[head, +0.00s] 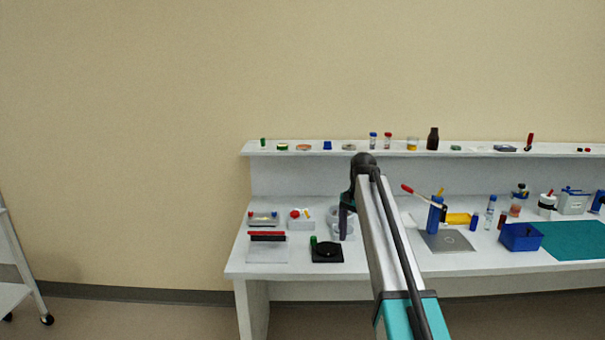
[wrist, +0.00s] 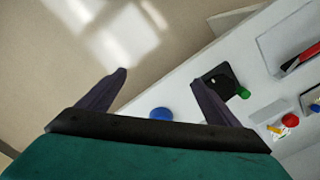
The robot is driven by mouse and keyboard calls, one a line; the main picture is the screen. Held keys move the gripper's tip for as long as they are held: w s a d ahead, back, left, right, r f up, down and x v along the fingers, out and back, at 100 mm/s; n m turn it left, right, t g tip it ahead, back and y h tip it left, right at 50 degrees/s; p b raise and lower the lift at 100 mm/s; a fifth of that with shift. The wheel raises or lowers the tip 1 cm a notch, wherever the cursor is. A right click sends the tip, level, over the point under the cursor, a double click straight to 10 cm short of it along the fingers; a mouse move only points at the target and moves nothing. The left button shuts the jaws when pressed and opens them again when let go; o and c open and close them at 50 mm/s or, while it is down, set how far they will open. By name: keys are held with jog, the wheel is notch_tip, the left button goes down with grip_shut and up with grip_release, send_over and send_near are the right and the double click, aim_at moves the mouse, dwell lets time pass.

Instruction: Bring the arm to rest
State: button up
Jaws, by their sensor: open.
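My arm reaches out over the workbench (head: 300,262) in the head view, from the bottom right of centre. My gripper (head: 343,232) hangs at its far end, pointing down, and partly covers grey-white ring shapes behind it. In the wrist view my gripper (wrist: 158,82) has its two dark fingers spread wide, with nothing held between them. Below and between the fingers show the floor and the bench's front edge. A round blue object (wrist: 160,114) shows near the gripper's base. What it is I cannot tell.
A black square device (head: 327,254) with a green piece stands by the gripper. A rack with red and black bars (head: 267,248) is to its left. A blue bin (head: 520,237) and green mat (head: 575,240) lie right. A shelf (head: 470,152) with small items runs behind.

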jog(key=s+f+g, duration=0.2)
jog(key=s+f, duration=0.5)
jog(key=f, duration=0.6)
jog(key=s+f+g, duration=0.1)
jog(key=s+f, duration=0.5)
jog(key=f, duration=0.6)
jog(key=s+f+g, duration=0.2)
jog(key=s+f, duration=0.5)
jog(key=f, duration=0.6)
jog(key=s+f+n, duration=0.3)
jog(key=s+f, duration=0.3)
jog(key=s, duration=0.6)
jog(key=s+f+n, duration=0.3)
jog(key=s+f, duration=0.3)
jog(key=s, duration=0.6)
jog(key=s+f+n, duration=0.3)
jog(key=s+f, duration=0.3)
jog(key=s, duration=0.6)
jog(key=shift+a, duration=0.25)
